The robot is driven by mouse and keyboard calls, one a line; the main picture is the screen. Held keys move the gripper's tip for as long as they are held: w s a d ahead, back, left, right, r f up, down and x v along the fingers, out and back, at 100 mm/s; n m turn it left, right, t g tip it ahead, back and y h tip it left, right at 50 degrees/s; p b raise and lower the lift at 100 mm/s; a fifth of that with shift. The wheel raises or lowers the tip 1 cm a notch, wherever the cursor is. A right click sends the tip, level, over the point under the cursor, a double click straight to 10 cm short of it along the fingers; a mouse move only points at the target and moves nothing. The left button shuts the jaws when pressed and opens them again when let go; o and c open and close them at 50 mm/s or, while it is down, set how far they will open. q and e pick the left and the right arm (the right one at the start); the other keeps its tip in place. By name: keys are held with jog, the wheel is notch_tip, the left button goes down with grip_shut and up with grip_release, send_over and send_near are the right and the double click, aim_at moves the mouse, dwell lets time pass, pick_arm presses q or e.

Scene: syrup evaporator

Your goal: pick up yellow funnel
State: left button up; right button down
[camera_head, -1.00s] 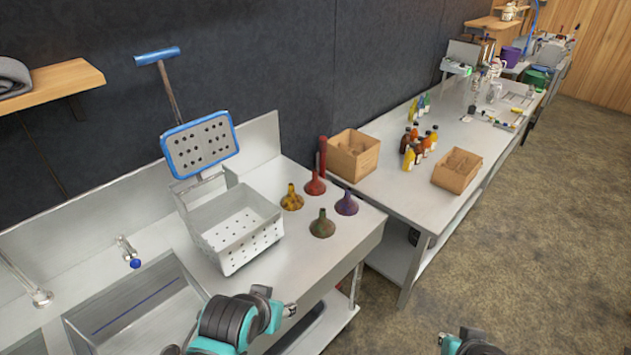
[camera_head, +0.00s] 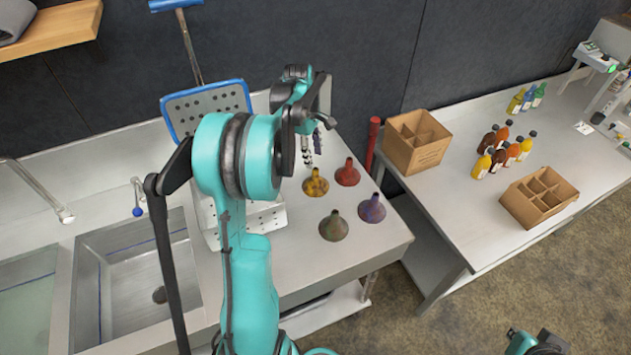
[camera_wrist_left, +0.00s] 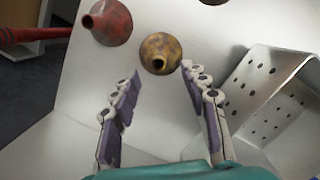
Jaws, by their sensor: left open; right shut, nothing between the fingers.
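The yellow funnel (camera_head: 316,183) stands spout up on the steel counter, in the back left of a group with a red funnel (camera_head: 347,173), a green funnel (camera_head: 333,226) and a purple funnel (camera_head: 372,208). My left gripper (camera_head: 312,150) is open and empty, above the counter just behind the yellow funnel. In the left wrist view the yellow funnel (camera_wrist_left: 160,53) lies just beyond the open fingertips (camera_wrist_left: 162,72), not between them. My right gripper is not in view; only a piece of my right arm shows at the bottom edge.
A perforated white basket (camera_head: 265,220) is largely hidden behind my left arm. Left of it is a sink (camera_head: 90,270). To the right, another table holds cardboard boxes (camera_head: 418,145) (camera_head: 540,197) and several bottles (camera_head: 505,150). Bare counter lies in front of the funnels.

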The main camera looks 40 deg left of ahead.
aim_at(315, 169)
pick_arm(q)
jog(key=shift+a+f, duration=0.3)
jog(key=shift+f, duration=0.1)
jog(key=f, duration=0.1)
jog(key=f+b, duration=0.1)
jog(key=shift+w+d+f+n, duration=0.15)
jog(key=shift+d+f+n, duration=0.05)
jog(key=shift+f+n, duration=0.15)
jog(key=f, duration=0.1)
jog(key=f+b, duration=0.1)
jog(key=f, duration=0.2)
jog(key=shift+w+d+f+b, duration=0.2)
jog(key=shift+d+f+b, duration=0.1)
jog(key=shift+f+b, duration=0.1)
jog(key=shift+r, duration=0.1)
grip_shut()
